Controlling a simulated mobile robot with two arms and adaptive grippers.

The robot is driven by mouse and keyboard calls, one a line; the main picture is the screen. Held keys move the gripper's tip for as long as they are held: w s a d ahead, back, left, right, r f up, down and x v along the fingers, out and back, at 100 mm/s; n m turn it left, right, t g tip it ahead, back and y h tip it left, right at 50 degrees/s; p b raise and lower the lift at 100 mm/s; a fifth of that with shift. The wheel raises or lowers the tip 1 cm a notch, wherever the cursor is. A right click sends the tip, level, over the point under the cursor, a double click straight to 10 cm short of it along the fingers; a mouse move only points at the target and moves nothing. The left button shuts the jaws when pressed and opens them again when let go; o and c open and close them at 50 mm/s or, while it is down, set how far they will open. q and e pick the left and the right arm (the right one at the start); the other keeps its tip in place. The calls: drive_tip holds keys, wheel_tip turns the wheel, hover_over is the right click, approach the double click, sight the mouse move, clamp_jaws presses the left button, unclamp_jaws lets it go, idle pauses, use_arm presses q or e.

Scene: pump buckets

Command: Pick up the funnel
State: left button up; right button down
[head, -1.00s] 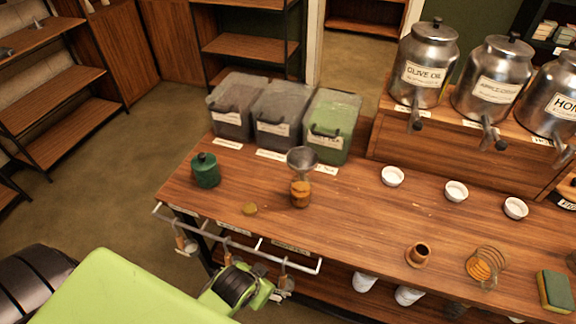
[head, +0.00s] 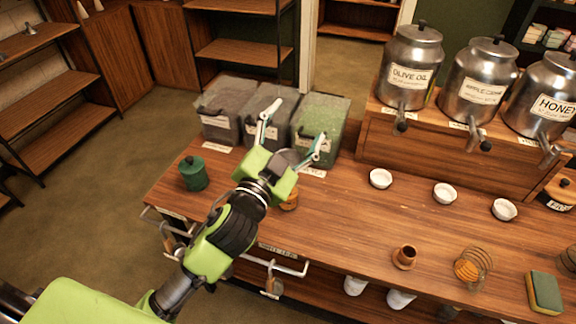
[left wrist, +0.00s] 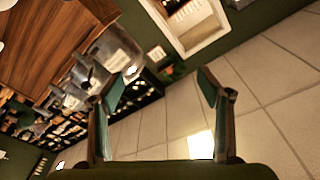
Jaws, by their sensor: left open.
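The grey metal funnel (head: 287,157) sits on top of a small amber jar (head: 290,202) on the wooden counter; my left gripper covers much of both in the head view. My left gripper (head: 295,125) is open, its two fingers spread up and away over the counter toward the bins. Its palm overlaps the funnel in the picture; I cannot tell whether they touch. In the left wrist view the open fingers (left wrist: 165,85) show with nothing between them, and I do not make out the funnel there. My right gripper is out of view.
Several lidded bins (head: 222,110) stand behind the fingers. A rail (head: 275,262) runs along the counter's front.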

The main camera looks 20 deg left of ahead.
use_arm(q)
drive_tip(key=s+d+r+m+t+h, duration=0.1)
drive_tip(key=d+r+m+h, duration=0.8)
drive_tip(key=r, duration=0.3)
drive_tip(key=s+d+r+m+g+h, duration=0.3)
drive_tip(key=s+d+m+g+h, duration=0.65)
drive_tip(key=m+g, duration=0.65)
drive_tip(key=m+y, duration=0.7)
drive_tip(key=y, duration=1.2)
approach(292, 165)
drive_tip(key=shift+w+d+f+p, duration=0.3)
drive_tip(key=shift+w+f+p, duration=0.3)
drive_tip(key=shift+p, duration=0.4)
drive_tip(key=shift+w+f, duration=0.1)
drive_tip(key=shift+f, duration=0.1)
drive_tip(key=p+x, duration=0.1)
drive_tip(key=x, duration=0.2)
drive_tip(key=p+x, duration=0.1)
drive_tip(key=shift+s+f+p, duration=0.3)
drive_tip(key=shift+f+p, duration=0.05)
drive_tip(key=shift+f, duration=0.15)
drive_tip(key=shift+w+f, duration=0.1)
drive_tip(key=shift+f, duration=0.2)
drive_tip(key=c, duration=1.2)
